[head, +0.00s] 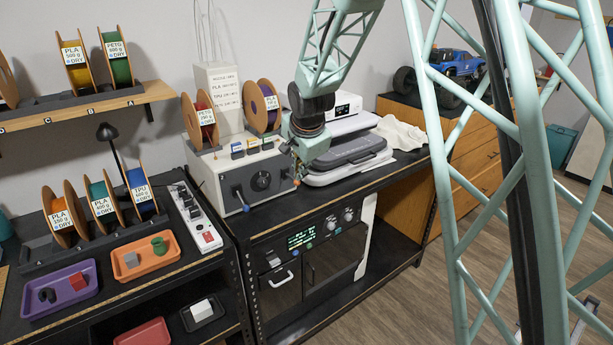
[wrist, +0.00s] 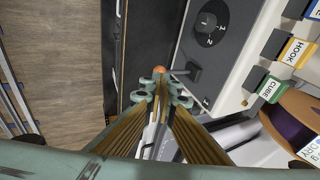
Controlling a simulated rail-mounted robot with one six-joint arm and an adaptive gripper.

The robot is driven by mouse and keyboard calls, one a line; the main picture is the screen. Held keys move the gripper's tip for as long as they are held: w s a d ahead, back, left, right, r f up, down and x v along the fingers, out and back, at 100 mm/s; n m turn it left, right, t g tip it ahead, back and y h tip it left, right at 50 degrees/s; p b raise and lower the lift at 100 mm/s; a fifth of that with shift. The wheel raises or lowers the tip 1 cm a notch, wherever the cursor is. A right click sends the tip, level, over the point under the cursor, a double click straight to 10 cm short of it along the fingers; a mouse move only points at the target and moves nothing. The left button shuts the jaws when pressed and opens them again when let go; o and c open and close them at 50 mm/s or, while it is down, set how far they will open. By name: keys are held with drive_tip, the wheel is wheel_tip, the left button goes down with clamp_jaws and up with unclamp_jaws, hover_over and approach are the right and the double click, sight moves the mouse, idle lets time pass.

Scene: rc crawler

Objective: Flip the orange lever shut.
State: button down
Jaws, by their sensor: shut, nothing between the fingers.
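The orange lever (wrist: 159,69) shows in the wrist view as an orange ball, with a dark grey arm and pivot to its right on the light grey machine's front. It stands out from that front. My gripper (wrist: 160,88) is shut and empty, its fingertips right by the orange ball. I cannot tell whether they touch. The lever is small and partly hidden there by my gripper.
Below is a dark cabinet with a green display (head: 301,239). The floor in front (wrist: 55,50) is clear.

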drive_tip(key=shift+f, duration=0.15)
idle(0.4)
drive_tip(key=shift+r, duration=0.65)
drive_tip(key=shift+r, duration=0.15)
drive_tip(key=shift+s+d, duration=0.15)
drive_tip(key=shift+s, duration=0.05)
drive_tip(key=s+d+r, duration=0.2)
drive_tip(key=s, duration=0.3)
drive_tip(key=s+d+r, duration=0.3)
drive_tip(key=s, duration=0.3)
drive_tip(key=shift+r, duration=0.25)
idle(0.4)
